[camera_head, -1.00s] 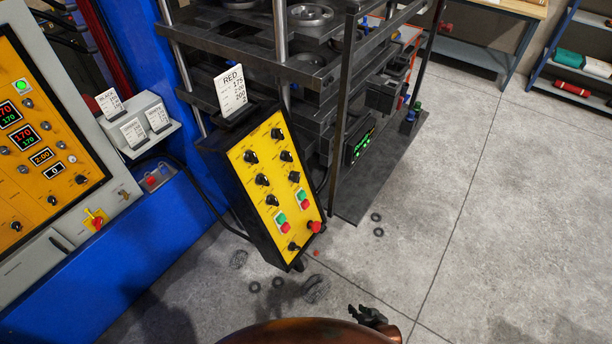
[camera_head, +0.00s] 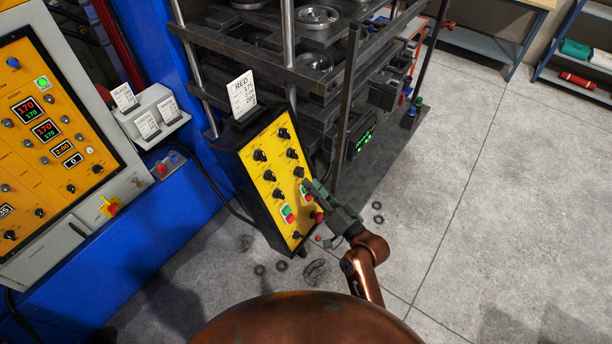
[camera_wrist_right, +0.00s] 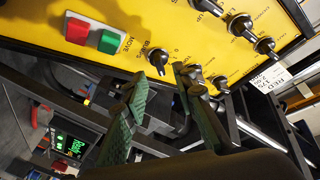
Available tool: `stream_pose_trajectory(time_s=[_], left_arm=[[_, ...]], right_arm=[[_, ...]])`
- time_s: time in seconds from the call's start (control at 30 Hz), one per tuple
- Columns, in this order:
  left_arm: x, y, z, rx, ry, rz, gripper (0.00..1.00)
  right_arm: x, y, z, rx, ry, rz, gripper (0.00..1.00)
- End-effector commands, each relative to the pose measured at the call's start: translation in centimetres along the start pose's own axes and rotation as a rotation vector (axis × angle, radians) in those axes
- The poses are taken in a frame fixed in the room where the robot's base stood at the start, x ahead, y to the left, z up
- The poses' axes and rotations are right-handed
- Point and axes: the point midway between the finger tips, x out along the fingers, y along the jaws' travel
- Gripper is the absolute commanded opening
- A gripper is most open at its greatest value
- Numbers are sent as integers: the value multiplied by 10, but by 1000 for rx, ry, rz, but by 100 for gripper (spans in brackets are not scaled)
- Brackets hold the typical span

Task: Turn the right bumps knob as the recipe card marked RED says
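The RED card (camera_head: 241,95) stands on top of the yellow control panel (camera_head: 262,178). It reads 175 and 2:00 below the name, with a last line too small to be sure of. The right bumps knob (camera_head: 299,172) is the lowest black knob in the panel's right column, above the green and red buttons. It also shows in the right wrist view (camera_wrist_right: 158,60), with its label beside it. My right gripper (camera_head: 312,184) is just in front of the panel. In the right wrist view its green fingers (camera_wrist_right: 162,76) are apart, near the knob, with nothing between them. My left gripper is out of view.
The press frame (camera_head: 342,120) stands behind and right of the panel. A larger control cabinet (camera_head: 85,205) with red displays stands at left, beside a holder (camera_head: 155,118) with more cards. A red stop button (camera_head: 318,217) sits low on the panel. Floor at right is clear.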

Motion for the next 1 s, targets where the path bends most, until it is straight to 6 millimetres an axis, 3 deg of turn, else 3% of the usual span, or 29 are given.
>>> stream_pose_trajectory(time_s=[0.1,0.3,0.67,1.0], left_arm=[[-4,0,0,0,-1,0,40],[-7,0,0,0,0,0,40],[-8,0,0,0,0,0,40],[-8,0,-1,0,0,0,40]], right_arm=[[20,-2,-1,1,0,-1,25],[40,0,-1,0,0,1,25],[45,1,0,-1,0,2,25],[45,1,0,-1,-1,2,1]])
